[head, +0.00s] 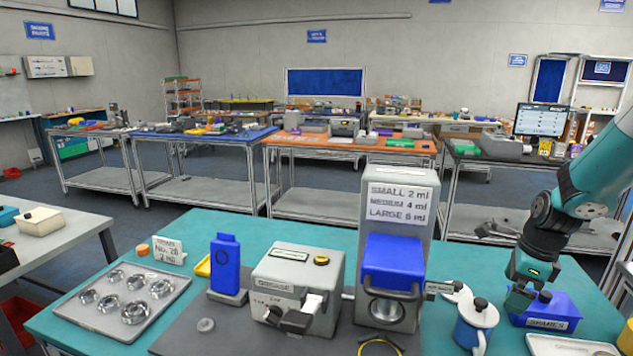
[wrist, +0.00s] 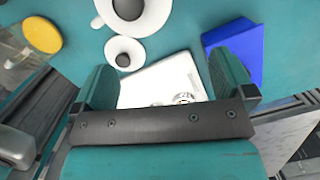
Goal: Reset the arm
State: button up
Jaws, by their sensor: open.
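My gripper (head: 523,292) is at the right of the teal table (head: 235,235) in the head view, pointing down beside a blue labelled bin (head: 565,312). In the wrist view my gripper (wrist: 162,82) has its two teal fingers wide apart with nothing between them. Beyond the fingers lies a white tray (wrist: 165,78) with a small shiny round thing on it. The blue bin (wrist: 232,42) is at the right finger. The white tray (head: 560,345) is also partly in the head view, at its bottom edge. My arm comes in from the right edge.
A blue-and-white jug (head: 474,328) stands left of my gripper. Further left are a grey machine with a blue front (head: 392,262), a grey box device (head: 295,285), a blue bottle-like device (head: 226,265) and a metal tray with round cups (head: 105,318). Workbenches stand behind, across an aisle.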

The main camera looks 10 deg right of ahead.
jog(key=s+a+r+n, duration=0.3)
jog(key=s+a+n, duration=0.1)
jog(key=a+n, duration=0.5)
jog(key=s+a+r+n+y, duration=0.1)
jog(key=s+a+r+n, duration=0.3)
jog(key=a+n, duration=0.6)
jog(key=s+a+r+n, duration=0.4)
jog(key=s+a+n, duration=0.1)
jog(key=a+n, duration=0.4)
jog(key=shift+s+a+n, duration=0.2)
jog(key=shift+a+n, duration=0.05)
jog(key=shift+n, duration=0.75)
jog(key=s+a+r+n, duration=0.1)
jog(key=s+a, duration=0.1)
jog(key=s+a+r+n+g+y, duration=0.1)
jog(key=s, duration=0.1)
jog(key=s+a+r+n+y, duration=0.1)
jog(key=s+a, duration=0.1)
jog(key=shift+s+a+r+n, duration=0.3)
jog(key=shift+c, duration=0.2)
